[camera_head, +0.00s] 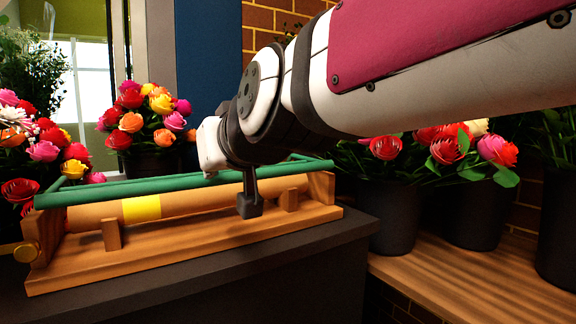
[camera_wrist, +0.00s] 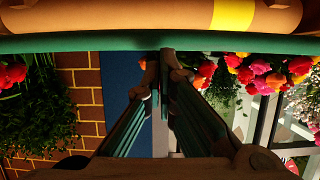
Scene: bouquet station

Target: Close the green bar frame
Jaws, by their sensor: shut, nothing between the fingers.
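The green bar frame (camera_head: 130,190) spans the wooden stand above a brown paper roll (camera_head: 200,198) with a yellow band. Its long bar runs along the roll's upper side, and short side arms run back at both ends. In the wrist view the green bar (camera_wrist: 80,44) crosses the picture just below the paper roll (camera_wrist: 110,14). My gripper (camera_head: 250,207) points down at the right half of the stand, its fingers in front of the bar and roll. In the wrist view its shut fingertips (camera_wrist: 165,56) meet at the bar's lower edge, with nothing between them. Whether they touch the bar is unclear.
The wooden stand (camera_head: 180,253) sits on a dark counter (camera_head: 230,285). Flower pots stand behind it, including a black pot (camera_head: 155,163). More pots, such as one at the right (camera_head: 390,215), stand on a wooden shelf (camera_head: 455,270). The counter front is clear.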

